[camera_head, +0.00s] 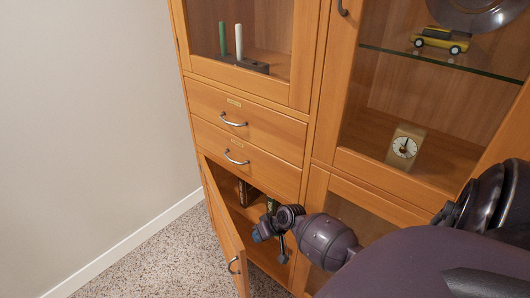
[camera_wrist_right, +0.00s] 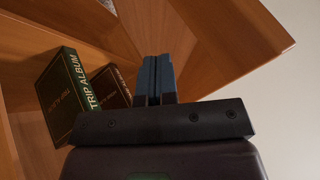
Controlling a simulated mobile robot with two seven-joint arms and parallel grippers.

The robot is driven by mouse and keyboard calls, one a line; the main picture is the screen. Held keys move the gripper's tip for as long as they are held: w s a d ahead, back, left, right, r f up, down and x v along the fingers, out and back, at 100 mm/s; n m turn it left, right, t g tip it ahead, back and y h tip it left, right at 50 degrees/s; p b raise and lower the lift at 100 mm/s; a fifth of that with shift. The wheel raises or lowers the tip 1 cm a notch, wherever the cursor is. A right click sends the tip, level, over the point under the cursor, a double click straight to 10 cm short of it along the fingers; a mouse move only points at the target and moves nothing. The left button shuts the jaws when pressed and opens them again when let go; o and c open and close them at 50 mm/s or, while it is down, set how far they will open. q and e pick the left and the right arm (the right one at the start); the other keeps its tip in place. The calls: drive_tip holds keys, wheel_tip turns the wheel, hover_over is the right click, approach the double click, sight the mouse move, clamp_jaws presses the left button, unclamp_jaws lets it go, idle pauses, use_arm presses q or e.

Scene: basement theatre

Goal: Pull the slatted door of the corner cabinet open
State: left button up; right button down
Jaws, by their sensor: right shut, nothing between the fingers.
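The lower left door (camera_head: 222,232) of the wooden cabinet stands part open, swung out from its left side, with a curved metal handle (camera_head: 233,265) near its free edge. Its slats cannot be made out from this angle. My right gripper (camera_head: 258,236) is at the opening, on the inner side of the door and apart from the handle. In the right wrist view its fingers (camera_wrist_right: 157,68) are shut together and empty, in front of a wooden panel (camera_wrist_right: 235,35). Whether they touch the panel cannot be told. My left gripper is not in view.
A green album (camera_wrist_right: 75,95) and a brown book (camera_wrist_right: 112,88) stand inside the compartment. Above the door are two shut drawers (camera_head: 245,122). Glass-fronted sections hold a clock (camera_head: 404,147) and a yellow toy car (camera_head: 440,40). Carpet (camera_head: 150,245) left of the door is clear up to the wall.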

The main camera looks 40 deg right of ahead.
drive_tip(key=shift+w+a+f, duration=0.1)
drive_tip(key=shift+w+a, duration=0.15)
drive_tip(key=shift+a, duration=0.4)
drive_tip(key=shift+w+a+r, duration=0.1)
drive_tip(key=shift+w+a, duration=0.1)
drive_tip(key=shift+a, duration=0.45)
drive_tip(key=shift+w+a+f, duration=0.1)
drive_tip(key=shift+w+a, duration=0.15)
drive_tip(key=shift+a, duration=0.4)
